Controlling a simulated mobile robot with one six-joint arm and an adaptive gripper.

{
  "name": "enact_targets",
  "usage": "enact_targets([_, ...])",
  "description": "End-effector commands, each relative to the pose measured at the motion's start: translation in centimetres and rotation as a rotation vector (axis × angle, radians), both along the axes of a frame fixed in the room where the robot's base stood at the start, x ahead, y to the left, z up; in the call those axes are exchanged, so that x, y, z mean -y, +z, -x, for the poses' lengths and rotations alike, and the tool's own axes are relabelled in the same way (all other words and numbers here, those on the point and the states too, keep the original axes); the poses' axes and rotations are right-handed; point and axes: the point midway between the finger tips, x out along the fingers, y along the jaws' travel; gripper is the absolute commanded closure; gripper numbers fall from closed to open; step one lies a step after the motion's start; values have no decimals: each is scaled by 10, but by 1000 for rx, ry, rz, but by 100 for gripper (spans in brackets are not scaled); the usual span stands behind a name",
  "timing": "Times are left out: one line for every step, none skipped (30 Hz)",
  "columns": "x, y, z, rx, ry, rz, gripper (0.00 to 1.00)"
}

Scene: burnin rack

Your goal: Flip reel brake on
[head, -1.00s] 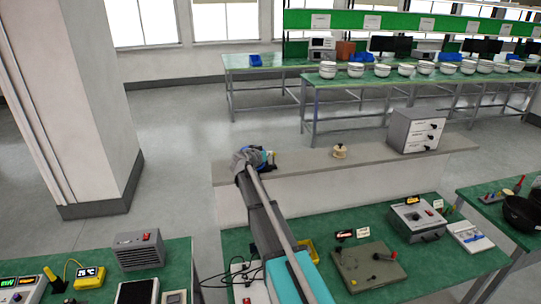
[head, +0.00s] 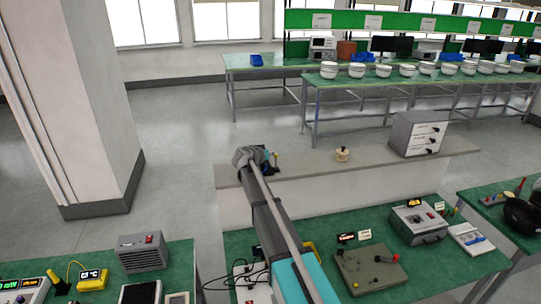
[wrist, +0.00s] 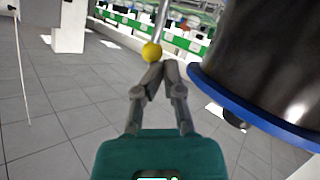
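The reel (wrist: 270,65), a large dark cylinder with a blue rim, fills the right side of the wrist view. A metal lever with a yellow ball knob (wrist: 152,52) stands to its left. My gripper (wrist: 162,68) has its two grey fingertips together just in front of the knob. They overlap its lower edge in the picture; I cannot tell whether they touch it. Nothing shows between the fingers. In the head view my arm's end largely hides the reel, leaving small blue and dark parts and the yellowish lever (head: 276,158) visible on the grey ledge.
Below is a green bench with a case (head: 370,270) and instruments. A pillar (head: 75,100) stands left.

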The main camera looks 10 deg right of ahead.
Motion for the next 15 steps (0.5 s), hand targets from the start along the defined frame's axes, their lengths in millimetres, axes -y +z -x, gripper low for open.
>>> enact_targets([3,-1,-1,-2,-7,0,100])
enact_targets([2,-1,-2,-2,-7,0,100])
enact_targets([1,-1,-3,-2,-6,-1,100])
enact_targets([1,-1,-5,-1,-5,0,100])
enact_targets([1,-1,-6,-2,-5,0,100])
enact_targets([0,-1,-7,-2,-4,0,100])
enact_targets([0,-1,-8,-2,-4,0,100])
enact_targets([0,-1,-8,-2,-3,-1,100])
enact_targets([-1,-1,-9,-1,-2,0,100])
enact_targets([-1,-1,-10,-1,-2,0,100])
enact_targets([-1,-1,-10,-1,-2,-1,100])
enact_targets([-2,-1,-11,-1,-2,-1,100])
enact_targets([-2,-1,-11,-1,-2,-1,100])
enact_targets([-2,-1,-12,-1,-1,-1,100])
enact_targets([-2,-1,-12,-1,0,-1,100])
